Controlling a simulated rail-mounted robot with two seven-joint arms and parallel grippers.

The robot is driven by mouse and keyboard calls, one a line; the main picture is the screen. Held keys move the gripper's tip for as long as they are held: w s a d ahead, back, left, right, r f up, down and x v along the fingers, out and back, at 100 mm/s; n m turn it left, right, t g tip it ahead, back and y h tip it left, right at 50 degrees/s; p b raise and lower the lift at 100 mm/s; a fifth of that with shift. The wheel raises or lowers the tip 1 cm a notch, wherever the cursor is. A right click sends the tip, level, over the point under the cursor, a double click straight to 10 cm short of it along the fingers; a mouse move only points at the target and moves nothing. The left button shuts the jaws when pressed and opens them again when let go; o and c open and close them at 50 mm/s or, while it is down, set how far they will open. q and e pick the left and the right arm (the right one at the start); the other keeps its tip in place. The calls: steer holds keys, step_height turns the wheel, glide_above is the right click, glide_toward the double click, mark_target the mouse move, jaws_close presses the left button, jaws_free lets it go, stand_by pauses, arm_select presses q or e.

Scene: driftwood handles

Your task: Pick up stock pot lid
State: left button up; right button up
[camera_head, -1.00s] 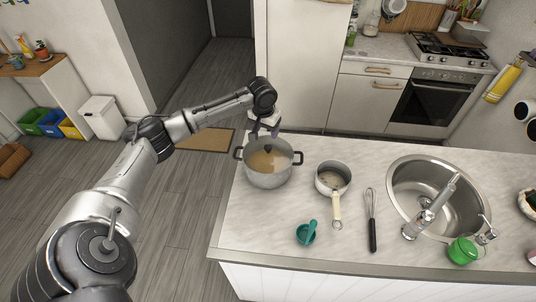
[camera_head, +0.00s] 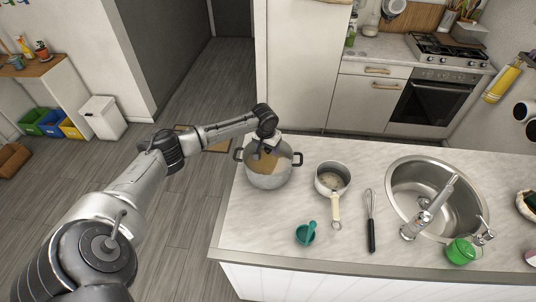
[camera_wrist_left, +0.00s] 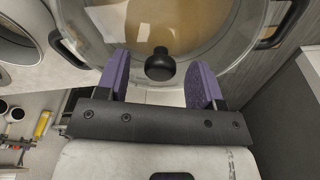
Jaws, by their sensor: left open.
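The stock pot (camera_head: 268,182) stands on the left part of the counter, with dark side handles. Its glass lid (camera_head: 282,160) lies on top, with brown contents showing through; the lid also fills the upper wrist view (camera_wrist_left: 205,45). The lid has a black round knob (camera_wrist_left: 160,65). My left gripper (camera_head: 263,151) is over the lid, pointing down. In the left wrist view its purple-padded fingers (camera_wrist_left: 160,76) are spread wide, with the knob between them and clear space on both sides. I cannot tell how far the fingertips are above the lid. My right gripper is not in view.
A saucepan (camera_head: 332,180) stands right of the pot, with a whisk (camera_head: 371,222) beyond it. A teal cup (camera_head: 305,235) is near the front edge. The sink (camera_head: 436,195) and faucet are farther right. Bare counter lies between these things.

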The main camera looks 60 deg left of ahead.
arm_select(q)
steer(key=shift+c, duration=0.3)
steer(key=c, duration=1)
steer(key=shift+r, duration=0.1)
